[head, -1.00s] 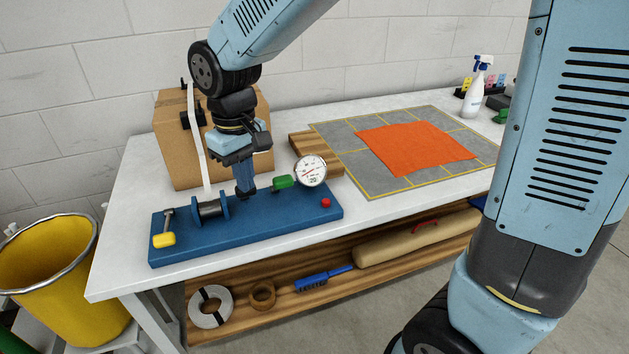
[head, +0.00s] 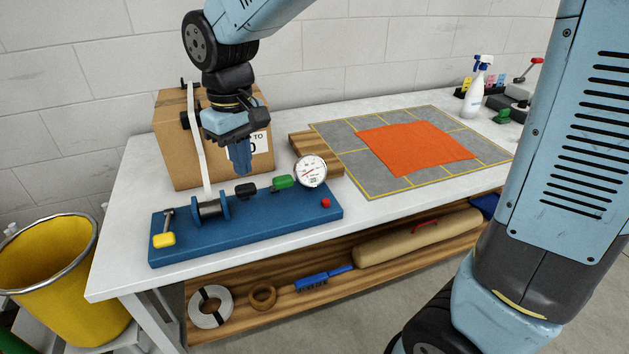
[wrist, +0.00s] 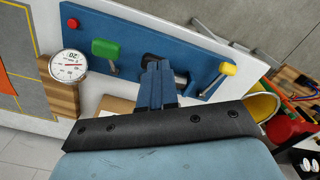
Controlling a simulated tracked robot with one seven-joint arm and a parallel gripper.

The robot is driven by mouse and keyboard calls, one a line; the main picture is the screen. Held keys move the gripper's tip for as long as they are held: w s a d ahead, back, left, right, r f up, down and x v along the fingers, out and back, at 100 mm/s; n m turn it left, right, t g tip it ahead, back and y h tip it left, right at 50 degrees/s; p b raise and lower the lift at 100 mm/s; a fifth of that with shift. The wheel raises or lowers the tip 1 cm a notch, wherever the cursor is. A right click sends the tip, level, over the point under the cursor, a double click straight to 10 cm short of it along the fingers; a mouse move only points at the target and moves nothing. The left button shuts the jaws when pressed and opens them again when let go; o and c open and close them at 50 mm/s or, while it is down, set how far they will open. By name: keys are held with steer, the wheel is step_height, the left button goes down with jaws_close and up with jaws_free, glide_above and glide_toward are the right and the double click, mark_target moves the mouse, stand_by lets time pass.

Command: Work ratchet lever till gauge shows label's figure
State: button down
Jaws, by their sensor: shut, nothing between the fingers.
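A blue base (head: 282,228) on the bench carries a spool (head: 210,207) with a white strap (head: 197,140) running up to a cardboard box. A lever with a yellow handle (head: 164,240) stands at its left end. A black block (head: 245,190), a green handle (head: 283,181) and a red button (head: 326,203) are also on it. The round gauge (head: 311,171) has a red needle; its reading is too small to tell. The box's label (head: 262,145) is partly hidden by my gripper; "TO" and a final "0" show. My gripper (head: 241,172) is shut and empty above the black block.
The cardboard box (head: 170,150) stands behind the base. A grey mat (head: 345,150) with an orange cloth (head: 417,148) lies to the right. A spray bottle (head: 476,90) stands at the far right. A yellow bucket (head: 40,275) is left of the bench. Tape and a brush lie on the lower shelf.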

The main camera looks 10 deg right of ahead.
stand_by(0.8)
steer(key=shift+w+r+m, duration=1.45)
steer(key=shift+w+m, duration=0.05)
steer(key=shift+m, duration=1.4)
steer(key=shift+a+f, duration=0.2)
steer(key=shift+f, duration=1.4)
steer(key=shift+a+f, duration=0.15)
steer(key=shift+f, duration=1.4)
steer(key=shift+f, duration=0.1)
